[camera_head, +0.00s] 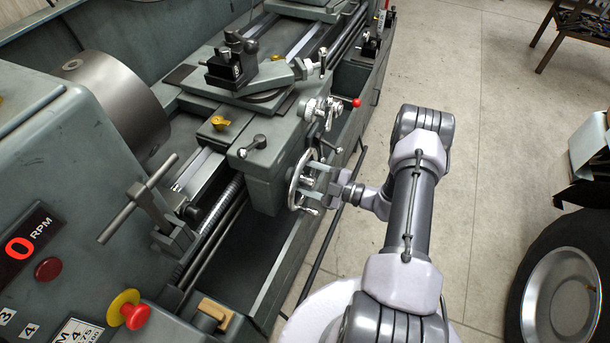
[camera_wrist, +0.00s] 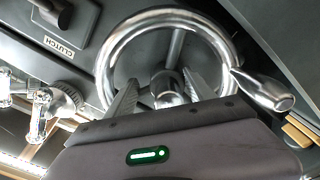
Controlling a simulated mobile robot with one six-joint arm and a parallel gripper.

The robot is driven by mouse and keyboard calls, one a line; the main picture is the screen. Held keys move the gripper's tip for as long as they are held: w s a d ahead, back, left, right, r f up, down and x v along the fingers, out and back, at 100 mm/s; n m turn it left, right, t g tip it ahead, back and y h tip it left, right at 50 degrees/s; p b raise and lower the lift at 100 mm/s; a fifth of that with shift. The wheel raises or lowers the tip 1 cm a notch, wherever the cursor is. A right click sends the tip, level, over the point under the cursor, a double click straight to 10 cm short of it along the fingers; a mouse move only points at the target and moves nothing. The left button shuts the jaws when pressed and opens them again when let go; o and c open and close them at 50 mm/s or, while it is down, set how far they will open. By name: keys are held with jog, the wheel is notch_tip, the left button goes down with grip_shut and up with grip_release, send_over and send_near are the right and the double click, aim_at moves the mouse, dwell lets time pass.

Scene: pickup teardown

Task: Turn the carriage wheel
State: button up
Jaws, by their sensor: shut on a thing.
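The carriage wheel (camera_head: 293,183) is a shiny metal handwheel on the front of the lathe carriage (camera_head: 272,160). In the wrist view the wheel's rim (camera_wrist: 104,62) forms a ring around its central hub (camera_wrist: 168,88), with a spoke rising from it. Its crank handle (camera_wrist: 262,90) sticks out at the right of the rim. My gripper (camera_head: 314,180) reaches the wheel from the right. In the wrist view its two fingers (camera_wrist: 163,92) stand on either side of the hub, shut on the wheel's middle. The exact contact is partly hidden by the gripper body.
A lever with a red knob (camera_head: 356,102) stands above the wheel. The chuck (camera_head: 110,100) and a red stop button (camera_head: 134,315) are at left; the display reads 0 RPM. A tyre (camera_head: 530,270) lies at right.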

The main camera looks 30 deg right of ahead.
jog(key=p+v, duration=0.3)
jog(key=v, duration=1.4)
jog(key=shift+s+d, duration=0.1)
jog(key=shift+s, duration=0.05)
